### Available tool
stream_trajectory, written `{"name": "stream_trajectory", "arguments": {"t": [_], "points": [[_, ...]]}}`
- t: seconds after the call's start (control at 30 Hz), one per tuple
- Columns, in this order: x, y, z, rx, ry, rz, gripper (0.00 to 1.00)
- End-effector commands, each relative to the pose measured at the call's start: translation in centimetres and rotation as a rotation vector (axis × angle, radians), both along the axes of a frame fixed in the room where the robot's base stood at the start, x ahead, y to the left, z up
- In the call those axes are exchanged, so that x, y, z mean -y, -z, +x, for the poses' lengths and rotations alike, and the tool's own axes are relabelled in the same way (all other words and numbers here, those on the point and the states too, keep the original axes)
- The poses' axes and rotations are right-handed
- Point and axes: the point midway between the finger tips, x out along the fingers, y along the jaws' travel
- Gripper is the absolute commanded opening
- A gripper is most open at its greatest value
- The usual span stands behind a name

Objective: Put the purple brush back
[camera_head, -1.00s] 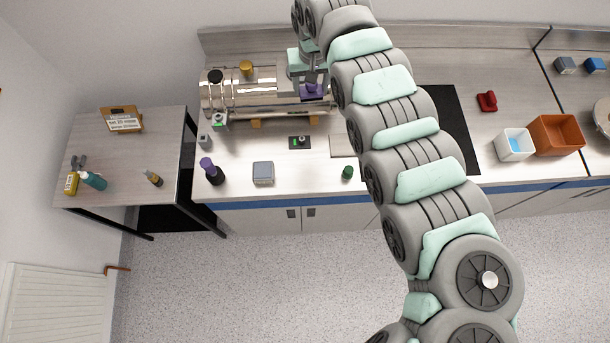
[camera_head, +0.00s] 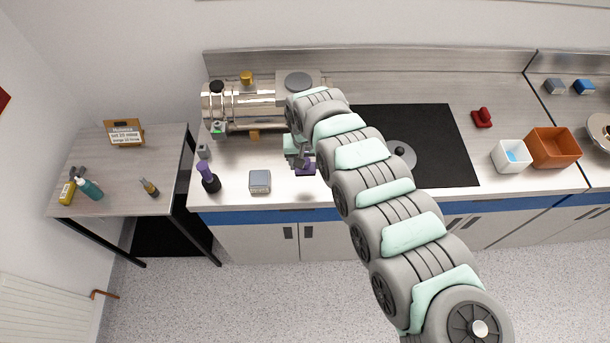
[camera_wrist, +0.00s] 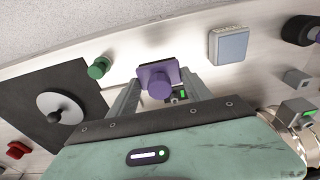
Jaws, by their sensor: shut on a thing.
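The purple brush (camera_wrist: 158,80) shows in the wrist view as a flat purple plate with a round knob. My gripper (camera_wrist: 161,86) is shut on it, one finger at each side. In the head view the brush (camera_head: 305,168) is a small purple patch under my gripper (camera_head: 300,155), over the front part of the counter (camera_head: 330,190). I cannot tell whether it touches the counter. My wrist and arm hide part of it in the head view.
A dark bottle with a purple top (camera_head: 209,179) and a grey-blue block (camera_head: 260,181) stand to the left. A green knob (camera_wrist: 98,68) is close by in the wrist view. The steel cylinder (camera_head: 240,105) lies behind; a black hob (camera_head: 440,130) is to the right.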

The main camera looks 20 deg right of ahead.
Motion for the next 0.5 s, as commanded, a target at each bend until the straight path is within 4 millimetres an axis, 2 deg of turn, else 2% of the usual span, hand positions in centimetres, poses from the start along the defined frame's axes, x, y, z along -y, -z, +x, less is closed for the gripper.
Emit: {"name": "stream_trajectory", "arguments": {"t": [0.03,0.13,0.37,0.5], "points": [[-0.3,1.3,0.0,-0.002,-0.001,0.004,0.0],[-0.1,2.9,0.1,0.002,0.0,0.002,0.0],[0.0,4.6,0.1,0.001,0.001,0.001,0.0],[-0.1,6.3,0.2,0.003,0.0,0.002,0.0]]}}
